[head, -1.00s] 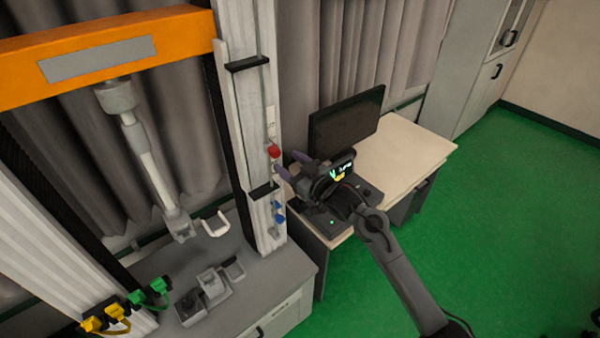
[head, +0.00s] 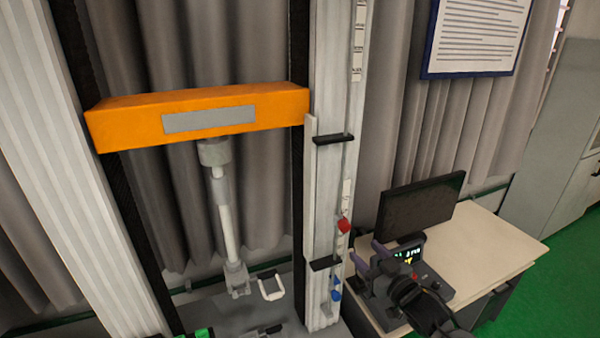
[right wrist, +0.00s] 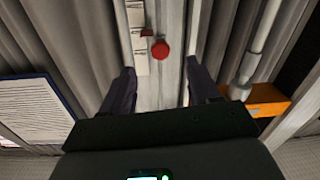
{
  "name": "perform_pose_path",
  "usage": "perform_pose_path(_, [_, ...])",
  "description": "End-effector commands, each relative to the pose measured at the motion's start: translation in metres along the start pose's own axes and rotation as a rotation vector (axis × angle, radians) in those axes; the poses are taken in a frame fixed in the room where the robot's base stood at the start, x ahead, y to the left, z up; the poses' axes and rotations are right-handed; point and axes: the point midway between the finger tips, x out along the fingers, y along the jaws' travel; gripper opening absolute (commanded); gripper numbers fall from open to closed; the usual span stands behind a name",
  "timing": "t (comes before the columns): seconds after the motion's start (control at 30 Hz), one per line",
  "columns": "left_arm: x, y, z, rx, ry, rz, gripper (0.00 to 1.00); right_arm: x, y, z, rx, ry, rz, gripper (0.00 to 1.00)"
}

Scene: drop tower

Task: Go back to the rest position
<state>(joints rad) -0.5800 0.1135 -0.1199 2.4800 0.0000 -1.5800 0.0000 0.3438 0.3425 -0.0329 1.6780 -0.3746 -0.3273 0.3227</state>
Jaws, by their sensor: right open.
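My right gripper (head: 368,262) is at the lower right in the head view, in front of the desk and beside the tower's right column. In the right wrist view its two fingers (right wrist: 158,90) stand wide apart with nothing between them. A red button (head: 344,226) on the right column is beyond the fingertips; it also shows in the right wrist view (right wrist: 160,48), between the fingers and apart from them. My left gripper is not in view.
The drop tower has an orange crossbeam (head: 280,106) and a light right column (head: 324,180). A blue knob (head: 336,294) sits below the red button. A dark monitor (head: 420,206) stands on the desk (head: 490,250). Green floor is free at the far right.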

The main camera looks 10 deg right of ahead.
Motion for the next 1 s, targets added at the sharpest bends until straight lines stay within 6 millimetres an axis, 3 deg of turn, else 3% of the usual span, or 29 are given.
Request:
perform_pose_path(0.17, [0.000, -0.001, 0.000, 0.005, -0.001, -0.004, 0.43, -0.017, -0.022, 0.063, 0.040, -0.092, -0.021, 0.61])
perform_pose_path(0.27, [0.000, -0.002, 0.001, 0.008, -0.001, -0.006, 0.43, -0.042, -0.053, 0.113, 0.080, -0.162, -0.049, 0.61])
perform_pose_path(0.4, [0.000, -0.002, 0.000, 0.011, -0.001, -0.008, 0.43, -0.101, -0.112, 0.174, 0.154, -0.281, -0.070, 0.61])
perform_pose_path(0.53, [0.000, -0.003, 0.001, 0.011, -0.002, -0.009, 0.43, -0.168, -0.154, 0.211, 0.196, -0.457, -0.041, 0.61])
perform_pose_path(0.67, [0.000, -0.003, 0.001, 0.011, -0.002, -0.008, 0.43, -0.239, -0.183, 0.227, 0.219, -0.669, 0.003, 0.61])
perform_pose_path(0.8, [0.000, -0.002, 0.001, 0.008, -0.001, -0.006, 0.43, -0.299, -0.196, 0.221, 0.230, -0.877, 0.041, 0.61])
perform_pose_path(1.0, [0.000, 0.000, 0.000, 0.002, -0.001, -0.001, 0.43, -0.344, -0.192, 0.191, 0.219, -1.071, 0.060, 0.61])
